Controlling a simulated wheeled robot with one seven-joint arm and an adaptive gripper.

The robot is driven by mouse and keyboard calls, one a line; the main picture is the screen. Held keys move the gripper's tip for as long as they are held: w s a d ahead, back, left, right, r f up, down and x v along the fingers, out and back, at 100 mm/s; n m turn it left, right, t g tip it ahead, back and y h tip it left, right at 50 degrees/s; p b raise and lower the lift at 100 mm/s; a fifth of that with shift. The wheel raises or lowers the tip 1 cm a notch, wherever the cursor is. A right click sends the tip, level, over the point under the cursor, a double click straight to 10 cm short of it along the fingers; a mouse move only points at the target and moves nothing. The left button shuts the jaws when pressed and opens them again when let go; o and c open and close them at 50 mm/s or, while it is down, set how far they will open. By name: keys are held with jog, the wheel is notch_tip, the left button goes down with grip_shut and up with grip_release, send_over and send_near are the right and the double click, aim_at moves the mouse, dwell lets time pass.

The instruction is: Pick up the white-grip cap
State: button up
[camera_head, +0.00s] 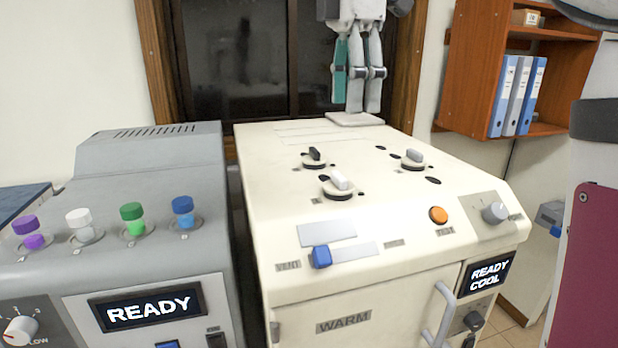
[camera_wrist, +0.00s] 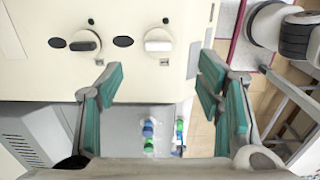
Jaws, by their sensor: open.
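The white-grip cap (camera_head: 340,183) sits on top of the cream machine (camera_head: 285,225), in front of two similar caps. One has a black grip (camera_head: 314,155), the other a grey grip (camera_head: 413,158). My gripper (camera_head: 357,100) hangs behind the caps, near the machine's back edge, pointing down. In the wrist view my gripper (camera_wrist: 161,80) is open and empty, its teal-padded fingers spread wide. A light-grip cap (camera_wrist: 158,46) and a dark-grip cap (camera_wrist: 84,46) show beyond the fingertips. I cannot tell whether that light grip is the white or the grey one.
A grey machine (camera_head: 160,165) with several coloured-cap vials stands at left, a narrow gap between. A wooden shelf (camera_head: 465,80) with blue binders hangs at right. An orange button (camera_head: 438,214), grey knob (camera_head: 494,212) and blue switch (camera_head: 321,257) line the cream machine's front.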

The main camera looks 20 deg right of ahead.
send_over(339, 175)
jog(key=d, duration=0.1)
notch_tip(339, 175, down, 7)
jog(key=shift+d+r+p, duration=0.1)
jog(key=shift+p, duration=0.25)
jog(key=f+p, duration=0.1)
jog(key=f, duration=0.1)
jog(key=a+f, duration=0.1)
jog(key=f, duration=0.1)
jog(key=shift+f+p, duration=0.35)
jog(key=shift+w+f, duration=0.1)
jog(key=shift+f, duration=0.25)
jog(key=shift+c, duration=0.6)
jog(key=c, duration=0.8)
